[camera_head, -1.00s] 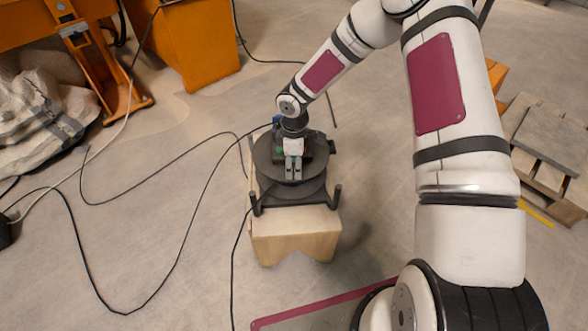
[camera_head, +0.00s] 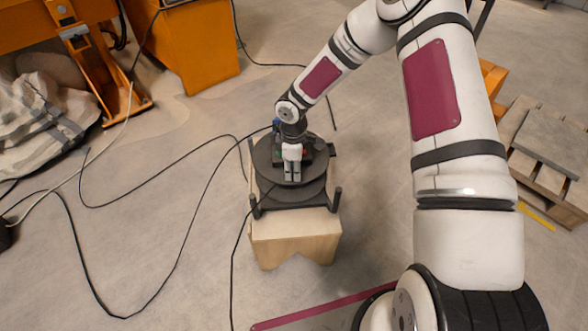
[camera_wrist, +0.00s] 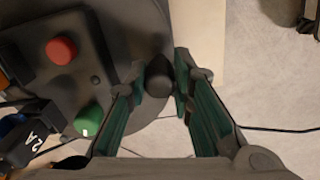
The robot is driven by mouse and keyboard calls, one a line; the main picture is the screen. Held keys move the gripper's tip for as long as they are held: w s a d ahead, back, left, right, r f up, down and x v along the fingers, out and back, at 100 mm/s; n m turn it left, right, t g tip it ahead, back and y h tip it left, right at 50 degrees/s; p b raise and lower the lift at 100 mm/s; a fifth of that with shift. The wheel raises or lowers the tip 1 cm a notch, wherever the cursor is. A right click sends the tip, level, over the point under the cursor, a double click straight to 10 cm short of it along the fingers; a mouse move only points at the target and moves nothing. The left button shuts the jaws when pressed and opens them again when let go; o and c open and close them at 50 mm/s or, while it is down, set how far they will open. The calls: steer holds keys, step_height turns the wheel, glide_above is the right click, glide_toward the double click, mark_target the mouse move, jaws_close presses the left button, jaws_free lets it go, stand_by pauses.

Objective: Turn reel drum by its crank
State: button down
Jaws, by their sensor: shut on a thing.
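The reel drum (camera_head: 266,172) is a dark disc on a black frame with upright posts. In the wrist view the drum (camera_wrist: 140,20) fills the upper left, with a panel bearing a red button (camera_wrist: 61,49) and a green button (camera_wrist: 88,120). The crank's dark rounded knob (camera_wrist: 159,80) stands near the drum's edge. My gripper (camera_wrist: 159,74) has its two green-sided fingers closed on either side of this knob. In the head view my gripper (camera_head: 292,177) is over the near part of the drum, and the knob is hidden.
The reel rests on a pale wooden block (camera_head: 293,238). A black cable (camera_head: 205,180) loops over the floor at left. An orange cabinet (camera_head: 190,50) stands behind left, and wooden pallets (camera_head: 545,145) lie at right.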

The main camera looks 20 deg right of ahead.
mark_target(274, 177)
steer(key=shift+w+a+m+b, duration=0.25)
steer(key=shift+a+m, duration=0.5)
steer(key=shift+w+a+m+b, duration=0.2)
steer(key=shift+a+m, duration=0.5)
steer(key=shift+m, duration=0.05)
steer(key=shift+w+a+m+b, duration=0.2)
steer(key=shift+w+a+m, duration=0.25)
steer(key=shift+a+m, duration=0.3)
steer(key=shift+w+a+m+b, duration=0.15)
steer(key=shift+w+a+m, duration=0.35)
steer(key=shift+m, duration=0.35)
steer(key=shift+s+a, duration=0.1)
steer(key=c, duration=1.4)
jaws_free()
step_height(274, 177, up, 12)
